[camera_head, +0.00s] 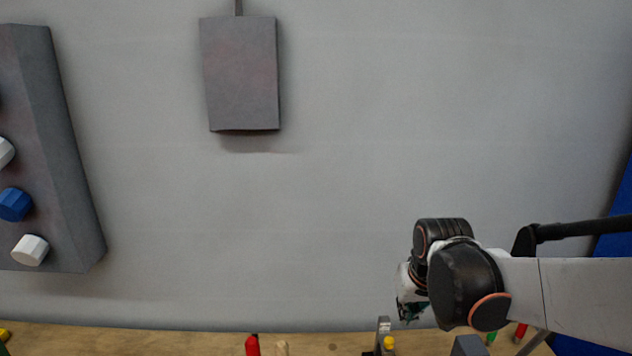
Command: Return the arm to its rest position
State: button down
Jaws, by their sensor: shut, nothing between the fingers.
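My arm (575,288) reaches in from the right edge, with its wrist joint in front of the grey wall. My gripper (408,312) is small and partly hidden behind the wrist, pointing down above the wooden surface. It is shut and holds nothing. It is apart from the wall boxes and appears just above the tools at the bottom edge, though its distance from them is hard to tell.
A grey box (241,75) hangs on the grey wall (330,210). A grey panel (72,190) with blue and white knobs is at left. A wooden surface (150,340) carries a red-handled tool (252,346) and other tools. The middle of the wall is clear.

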jog(key=s+f+t+b, duration=0.1)
jog(key=s+f+b, duration=0.3)
jog(key=s, duration=0.4)
jog(key=s+f+t+b, duration=0.2)
jog(key=s+f+b, duration=0.2)
jog(key=s+b, duration=0.3)
jog(key=shift+s, duration=0.95)
